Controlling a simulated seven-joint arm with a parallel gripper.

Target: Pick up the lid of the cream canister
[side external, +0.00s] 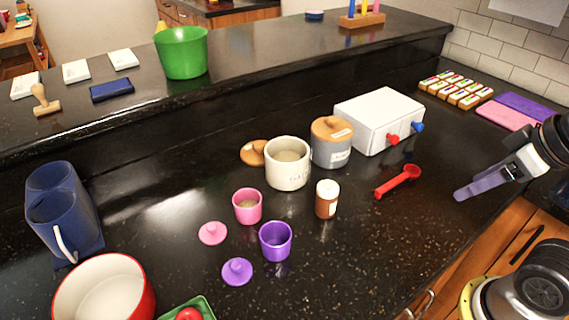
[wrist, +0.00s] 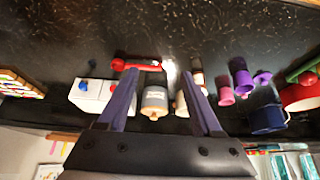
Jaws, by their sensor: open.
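The cream canister (side external: 288,168) stands open on the dark counter, with pale contents showing inside. A round wooden lid with a knob (side external: 253,152) lies on the counter just behind and left of it, partly hidden by its rim. My gripper (side external: 460,193) is at the right in the side view, well apart from the canister and lid. In the wrist view its two purple fingers (wrist: 160,78) are spread with nothing held between them. There, the cream canister (wrist: 181,103) is mostly covered by the right finger, and I cannot make out its lid.
A grey canister with a wooden lid (side external: 331,143) stands close right of the cream one, beside a white drawer box (side external: 380,120). The counter at front right is clear.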

